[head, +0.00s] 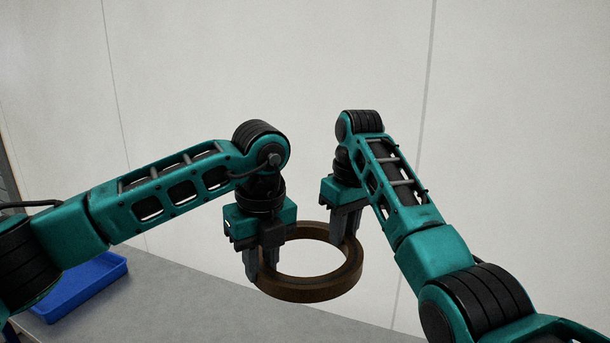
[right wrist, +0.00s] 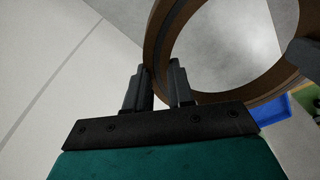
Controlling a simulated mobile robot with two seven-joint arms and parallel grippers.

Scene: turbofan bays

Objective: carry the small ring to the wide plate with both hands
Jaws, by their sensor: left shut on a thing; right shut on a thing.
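The small ring (head: 318,290) is a dark brown band with an open middle. It is held up in the air in the head view, roughly level, over the grey surface. My left gripper (head: 262,275) is shut on the ring's left side. My right gripper (head: 345,232) is shut on its far right side. In the right wrist view, the fingers of my right gripper (right wrist: 160,85) are on either side of the wall of the ring (right wrist: 158,45). The wide plate is not seen in either view.
A blue tray (head: 98,288) sits on the grey worktop (head: 185,300) at the lower left. It also shows in the right wrist view (right wrist: 272,110), with something green beside it. A pale panelled wall (head: 500,120) fills the background. The worktop below the ring looks clear.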

